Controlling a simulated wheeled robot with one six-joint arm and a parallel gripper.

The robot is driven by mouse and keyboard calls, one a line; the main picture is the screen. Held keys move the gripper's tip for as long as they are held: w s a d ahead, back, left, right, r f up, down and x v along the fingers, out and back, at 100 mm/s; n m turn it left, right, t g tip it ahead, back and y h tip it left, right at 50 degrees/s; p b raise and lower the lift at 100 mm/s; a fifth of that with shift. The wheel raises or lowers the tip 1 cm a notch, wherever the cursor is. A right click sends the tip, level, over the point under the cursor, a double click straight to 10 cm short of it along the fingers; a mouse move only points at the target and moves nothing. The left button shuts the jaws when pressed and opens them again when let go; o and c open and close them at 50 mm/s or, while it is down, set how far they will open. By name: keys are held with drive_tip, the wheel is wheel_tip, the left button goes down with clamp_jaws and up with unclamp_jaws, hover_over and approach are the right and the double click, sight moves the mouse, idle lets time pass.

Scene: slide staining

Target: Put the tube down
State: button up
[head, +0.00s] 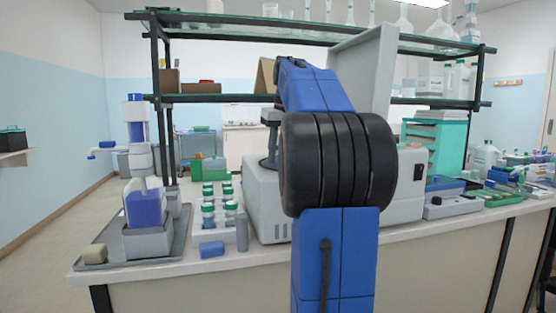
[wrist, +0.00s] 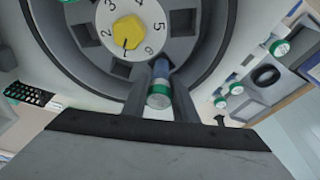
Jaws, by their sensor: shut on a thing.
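My gripper (wrist: 160,100) is shut on a tube (wrist: 159,90) with a pale cap and a green band, in the wrist view. The tube's cap end faces the camera and its bluish body points toward the dark round rotor (wrist: 108,52). I cannot tell whether its lower end is inside a rotor slot. The rotor has square slots around a white numbered hub with a yellow centre. A green cap (wrist: 66,1) shows at the top left of the rotor. In the head view my arm hides the gripper, the tube and the rotor.
The grey machine (head: 265,205) stands on the bench with its lid (head: 366,70) raised. Left of it are several green-capped tubes (head: 208,208) and a blue-and-white apparatus on a grey tray (head: 110,252). Glass shelves (head: 250,98) cross behind. More green-capped things (wrist: 279,47) show at right in the wrist view.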

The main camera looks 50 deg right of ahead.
drive_tip(key=shift+f, duration=0.85)
drive_tip(key=o, duration=1.1)
drive_tip(key=v, duration=1.2)
